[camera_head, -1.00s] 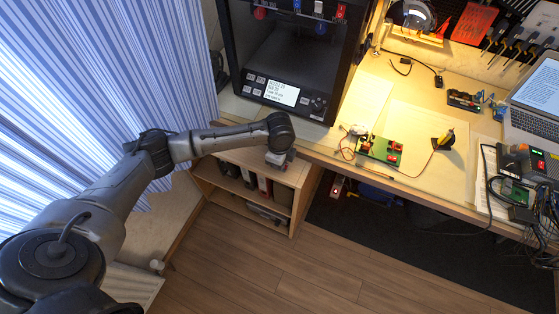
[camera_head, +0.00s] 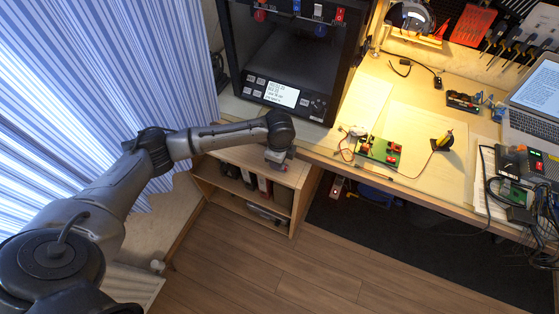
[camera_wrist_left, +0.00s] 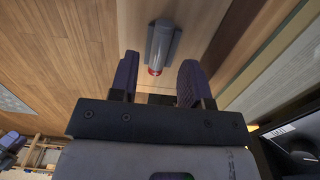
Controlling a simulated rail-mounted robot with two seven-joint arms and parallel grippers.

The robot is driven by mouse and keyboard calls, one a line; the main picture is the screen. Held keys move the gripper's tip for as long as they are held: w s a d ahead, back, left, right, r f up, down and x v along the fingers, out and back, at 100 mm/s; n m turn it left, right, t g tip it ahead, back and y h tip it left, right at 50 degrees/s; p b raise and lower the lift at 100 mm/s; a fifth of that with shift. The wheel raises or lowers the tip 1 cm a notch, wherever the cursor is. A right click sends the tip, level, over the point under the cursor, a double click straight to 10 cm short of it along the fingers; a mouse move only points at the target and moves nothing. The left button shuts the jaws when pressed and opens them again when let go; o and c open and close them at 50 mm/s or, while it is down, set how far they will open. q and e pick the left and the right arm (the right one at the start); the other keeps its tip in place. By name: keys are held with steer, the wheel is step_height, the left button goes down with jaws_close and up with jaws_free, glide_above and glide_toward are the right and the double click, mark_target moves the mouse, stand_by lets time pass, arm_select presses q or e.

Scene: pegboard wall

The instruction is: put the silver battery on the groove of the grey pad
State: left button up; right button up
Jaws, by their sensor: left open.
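A silver-grey cylinder with a red end, likely the silver battery (camera_wrist_left: 158,48), lies ahead of my left gripper in the left wrist view. A darker grey piece, possibly the grey pad (camera_wrist_left: 175,42), shows along its right side; whether the cylinder sits in a groove I cannot tell. Both are over a light wooden surface. My left gripper (camera_wrist_left: 160,72) has its two dark fingers spread apart, with the cylinder's red end near the gap between them and nothing clasped. In the head view the left arm's wrist hangs over the low shelf and mostly hides this spot. No right gripper shows.
The low wooden shelf (camera_head: 240,155) stands under the left hand, with a black printer (camera_head: 290,65) just behind it. The workbench (camera_head: 430,115) to the right carries a green circuit board (camera_head: 379,151), wires and a laptop (camera_head: 537,105). Open floor lies in front.

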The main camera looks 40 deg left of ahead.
arm_select(q)
step_height(320, 180, up, 10)
steer(key=p, duration=0.3)
steer(key=s+d+f+n+t+h, duration=0.1)
steer(key=s+d+f+n, duration=0.1)
steer(key=s+d+f, duration=0.35)
steer(key=s+d+f+n+t+h, duration=0.1)
steer(key=s+d+f+n+h, duration=0.15)
steer(key=s+d, duration=0.6)
steer(key=s+a+n+y, duration=0.1)
steer(key=s+a+n, duration=0.1)
steer(key=s+n, duration=0.2)
steer(key=s+a+n+t+y, duration=0.1)
steer(key=s+a+n+y, duration=0.1)
steer(key=s, duration=0.7)
steer(key=shift+s+a+f+n+t, duration=0.3)
steer(key=shift+s+a+n, duration=0.15)
steer(key=shift+n, duration=0.5)
steer(key=shift+r, duration=0.1)
step_height(320, 180, up, 40)
steer(key=p, duration=3.9)
steer(key=shift+w, duration=0.1)
